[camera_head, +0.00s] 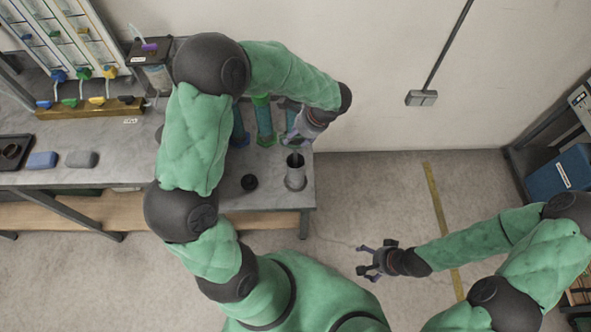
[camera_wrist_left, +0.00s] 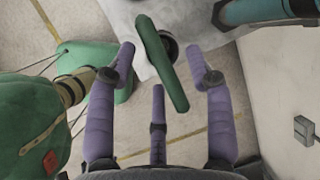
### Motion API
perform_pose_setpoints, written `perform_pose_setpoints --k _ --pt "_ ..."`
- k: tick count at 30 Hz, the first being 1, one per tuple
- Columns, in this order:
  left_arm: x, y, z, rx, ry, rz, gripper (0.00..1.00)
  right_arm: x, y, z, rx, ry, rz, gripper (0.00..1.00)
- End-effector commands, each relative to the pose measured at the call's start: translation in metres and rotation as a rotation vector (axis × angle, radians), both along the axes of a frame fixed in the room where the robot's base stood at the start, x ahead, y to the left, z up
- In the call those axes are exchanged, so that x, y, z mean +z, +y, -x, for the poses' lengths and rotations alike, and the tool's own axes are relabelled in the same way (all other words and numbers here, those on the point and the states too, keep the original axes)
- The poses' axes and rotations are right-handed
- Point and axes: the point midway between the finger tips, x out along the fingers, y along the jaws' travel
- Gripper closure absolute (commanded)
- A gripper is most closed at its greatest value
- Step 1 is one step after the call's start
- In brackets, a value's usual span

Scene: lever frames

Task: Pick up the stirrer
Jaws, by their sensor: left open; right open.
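The stirrer, a green rod (camera_wrist_left: 162,62), runs between my spread left fingers in the left wrist view, its near end toward the camera. A dark round opening behind it is partly covered by the rod. In the head view a grey metal cylinder (camera_head: 296,179) stands near the bench's right edge, just below my left gripper (camera_head: 293,138). The stirrer is hard to make out there. My left gripper, with purple fingers, is open around the rod, with gaps on both sides. My right gripper (camera_head: 371,261) is open and empty over the floor, away from the bench.
The grey bench (camera_head: 269,197) holds a small black round object (camera_head: 249,182). A green cylinder (camera_head: 263,120) and a blue cylinder (camera_head: 240,127) stand close behind my left gripper. Floor right of the bench is clear.

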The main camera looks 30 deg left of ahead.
Motion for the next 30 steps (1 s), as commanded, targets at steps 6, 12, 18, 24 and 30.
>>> perform_pose_setpoints --k 6,12,18,24,30 --pt "-0.0149 0.0065 0.001 0.0 -0.001 0.001 0.47 -0.0042 0.0 0.0 0.0 0.0 0.0 0.11" --pt "-0.0142 0.0062 0.0009 -0.001 0.0 0.001 0.64 -0.0037 0.0 0.0 0.0 0.0 0.0 0.11" --pt "-0.0142 0.006 0.001 -0.001 0.001 0.001 1.0 -0.0037 -0.0001 -0.0001 0.0 0.0 0.0 0.11" --pt "-0.014 0.0061 0.0008 0.0 -0.001 0.001 1.0 -0.0038 0.0 -0.0001 0.0 0.0 0.0 0.11" --pt "-0.0061 0.006 0.0004 -0.001 -0.002 0.001 1.0 -0.0015 0.0 0.0 0.0 0.0 0.0 0.11"
